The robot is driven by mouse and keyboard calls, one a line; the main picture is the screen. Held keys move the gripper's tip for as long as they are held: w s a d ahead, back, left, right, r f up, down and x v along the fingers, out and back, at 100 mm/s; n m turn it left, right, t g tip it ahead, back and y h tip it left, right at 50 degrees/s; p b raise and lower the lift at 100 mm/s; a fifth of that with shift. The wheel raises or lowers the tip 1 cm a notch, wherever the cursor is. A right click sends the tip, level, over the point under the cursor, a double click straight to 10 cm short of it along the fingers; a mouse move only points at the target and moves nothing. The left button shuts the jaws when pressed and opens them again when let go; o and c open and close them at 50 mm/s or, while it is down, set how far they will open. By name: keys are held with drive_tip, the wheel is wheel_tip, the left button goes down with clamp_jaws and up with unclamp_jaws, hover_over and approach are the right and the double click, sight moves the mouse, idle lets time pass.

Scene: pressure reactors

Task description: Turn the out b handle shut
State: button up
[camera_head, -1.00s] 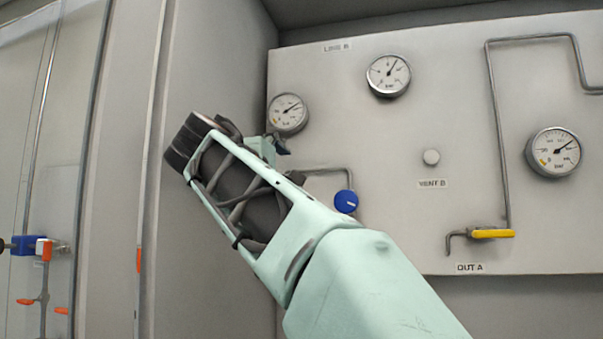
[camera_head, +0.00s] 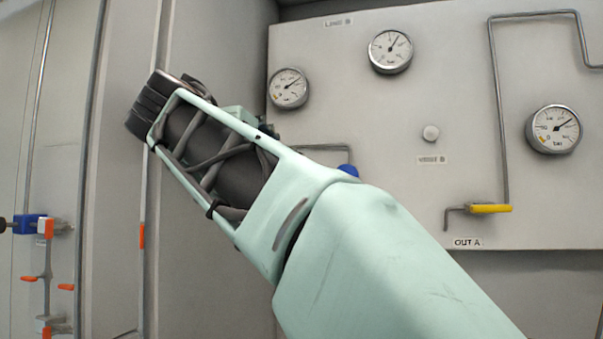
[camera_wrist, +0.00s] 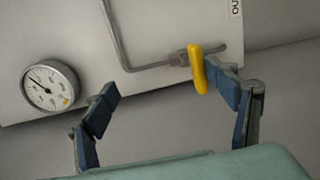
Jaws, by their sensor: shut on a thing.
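The out b handle (camera_wrist: 199,70), a yellow lever on a thin grey pipe, is in the upper middle of the wrist view. A cut-off label beside it shows only part of its letters. In the head view my arm hides the handle and most of the gripper.
The OUT A yellow handle (camera_head: 490,209) is on the same panel (camera_head: 400,220), to the right. Several gauges, one a left gauge (camera_head: 288,88), and a white knob (camera_head: 430,133) stick out. A blue knob (camera_head: 348,170) is partly hidden by my arm. A grey cabinet wall (camera_head: 215,60) stands left.

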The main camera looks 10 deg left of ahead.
drive_tip(key=shift+s+d+r, duration=0.1)
drive_tip(key=shift+s+r, duration=0.3)
drive_tip(key=shift+r, duration=0.2)
drive_tip(key=shift+s+d+r, duration=0.1)
drive_tip(key=shift+s+r, duration=0.3)
drive_tip(key=shift+r, duration=0.2)
drive_tip(key=shift+c, duration=0.3)
drive_tip(key=s, duration=0.3)
drive_tip(key=shift+d+r+t, duration=0.2)
drive_tip(key=shift+r+t, duration=0.1)
drive_tip(key=c, duration=0.9)
drive_tip(key=shift+o, duration=0.2)
drive_tip(key=shift+s+a+f, duration=0.15)
drive_tip(key=shift+s, duration=0.6)
drive_tip(key=shift+s+a+f, duration=0.15)
drive_tip(key=shift+s+f, duration=0.05)
drive_tip(key=shift+s, duration=0.5)
drive_tip(key=shift+s+a+f, duration=0.15)
drive_tip(key=shift+s, duration=0.6)
drive_tip(key=shift+r, duration=0.15)
drive_tip(key=shift+d, duration=0.1)
